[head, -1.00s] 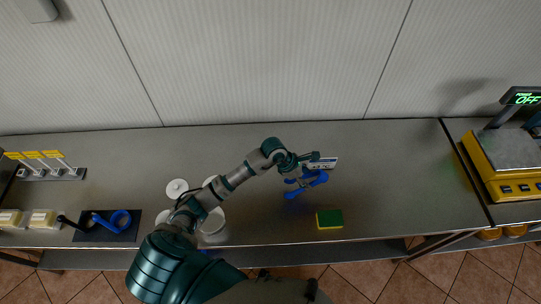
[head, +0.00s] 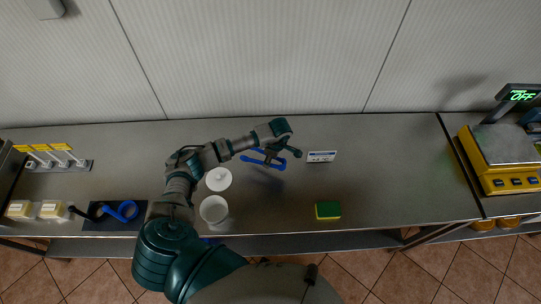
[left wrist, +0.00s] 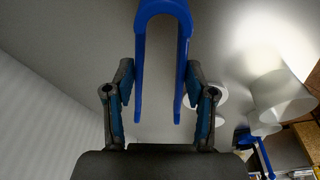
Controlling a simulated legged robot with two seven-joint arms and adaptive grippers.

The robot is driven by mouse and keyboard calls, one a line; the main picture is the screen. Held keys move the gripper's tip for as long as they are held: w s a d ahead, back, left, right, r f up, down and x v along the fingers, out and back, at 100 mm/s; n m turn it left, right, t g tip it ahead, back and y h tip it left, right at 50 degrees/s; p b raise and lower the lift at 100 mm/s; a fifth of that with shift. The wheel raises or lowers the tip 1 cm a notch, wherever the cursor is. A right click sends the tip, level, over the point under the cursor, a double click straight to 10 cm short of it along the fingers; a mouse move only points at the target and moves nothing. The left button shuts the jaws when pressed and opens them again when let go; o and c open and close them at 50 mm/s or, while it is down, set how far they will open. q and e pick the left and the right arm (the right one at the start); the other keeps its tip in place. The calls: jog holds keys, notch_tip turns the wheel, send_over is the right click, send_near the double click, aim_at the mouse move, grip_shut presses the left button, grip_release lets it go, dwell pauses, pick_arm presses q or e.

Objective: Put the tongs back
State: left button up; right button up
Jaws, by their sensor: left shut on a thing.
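The blue tongs (head: 272,164) hang at my left gripper (head: 288,149) over the middle of the grey counter, left of a small label card. In the left wrist view the tongs (left wrist: 160,8) show as a blue U-shape, with the bend at the top and two arms reaching down between the fingers of my left gripper (left wrist: 160,68). The gripper is shut on the tongs. In the head view my arm covers part of them, and I cannot tell their exact height above the counter. My right gripper is not in view.
The label card (head: 321,156) and a green-yellow sponge (head: 328,210) are on the counter. A white lid (head: 219,179) and white tub (head: 214,209) are near my forearm. A dark mat (head: 95,223) with a blue ring-shaped item lies left. A yellow scale (head: 500,160) stands right.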

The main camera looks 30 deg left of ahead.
pick_arm(q)
jog(key=f, duration=0.1)
jog(key=f+b, duration=0.1)
jog(key=shift+d+f, duration=0.2)
jog(key=shift+f, duration=0.15)
jog(key=f+b, duration=0.3)
jog(key=f, duration=0.1)
jog(key=shift+d, duration=0.35)
jog(key=shift+f+b, duration=0.2)
jog(key=shift+b, duration=0.25)
jog(key=shift+a, duration=0.1)
pick_arm(e)
jog(key=f, duration=0.1)
jog(key=d+f, duration=0.1)
jog(key=f, duration=0.3)
jog(key=shift+d+f, duration=0.1)
jog(key=shift+d, duration=0.2)
pick_arm(q)
jog(key=shift+a, duration=0.1)
pick_arm(e)
jog(key=shift+a, duration=0.1)
